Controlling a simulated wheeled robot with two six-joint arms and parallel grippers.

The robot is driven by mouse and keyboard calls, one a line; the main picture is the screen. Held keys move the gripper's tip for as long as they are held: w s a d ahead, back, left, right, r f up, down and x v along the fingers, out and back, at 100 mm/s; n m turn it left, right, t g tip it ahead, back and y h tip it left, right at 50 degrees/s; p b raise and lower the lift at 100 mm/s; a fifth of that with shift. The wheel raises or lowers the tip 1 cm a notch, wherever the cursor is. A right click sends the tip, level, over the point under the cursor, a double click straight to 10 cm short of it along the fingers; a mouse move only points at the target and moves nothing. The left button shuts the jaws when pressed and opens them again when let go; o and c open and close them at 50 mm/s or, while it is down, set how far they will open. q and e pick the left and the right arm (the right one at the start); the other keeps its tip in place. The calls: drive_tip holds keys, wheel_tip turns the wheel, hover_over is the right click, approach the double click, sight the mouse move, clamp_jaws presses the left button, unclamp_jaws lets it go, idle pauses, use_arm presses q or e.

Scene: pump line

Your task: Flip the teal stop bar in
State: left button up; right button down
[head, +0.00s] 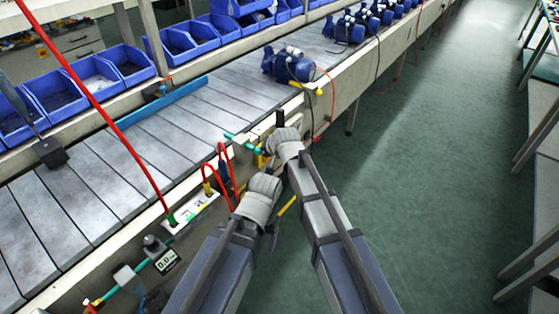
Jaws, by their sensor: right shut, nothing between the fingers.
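A short teal bar (237,140) shows at the near edge of the conveyor, just left of my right gripper. Its right end is partly hidden by the gripper. My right gripper (280,121) is shut and empty, close beside the bar; I cannot tell whether they touch. My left gripper (262,188) is lower and nearer, by the conveyor's side; its fingers are hidden, so its opening cannot be told. A longer blue-teal bar (165,102) lies along the far side of the belt.
A blue pump (293,65) sits on the belt (190,122) beyond the grippers, with several more farther back. Blue bins (96,74) line the far side. The green floor (430,180) at right is clear.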

drive_tip(key=w+a, duration=0.2)
drive_tip(key=a, duration=0.1)
drive_tip(key=shift+w+a, duration=0.2)
drive_tip(key=shift+w, duration=0.05)
drive_tip(key=shift+s+d+f, duration=0.15)
drive_tip(key=shift+s+d, duration=0.15)
drive_tip(key=shift+d, duration=0.2)
drive_tip(key=s+d, duration=0.1)
drive_tip(key=d, duration=0.1)
use_arm(q)
wheel_tip(320, 180, up, 7)
drive_tip(key=d+p, duration=0.1)
drive_tip(key=p, duration=0.6)
use_arm(e)
approach(257, 149)
drive_tip(key=d, duration=0.1)
drive_tip(key=s+d, duration=0.1)
drive_tip(key=d, duration=0.2)
drive_tip(key=shift+s+f, duration=0.35)
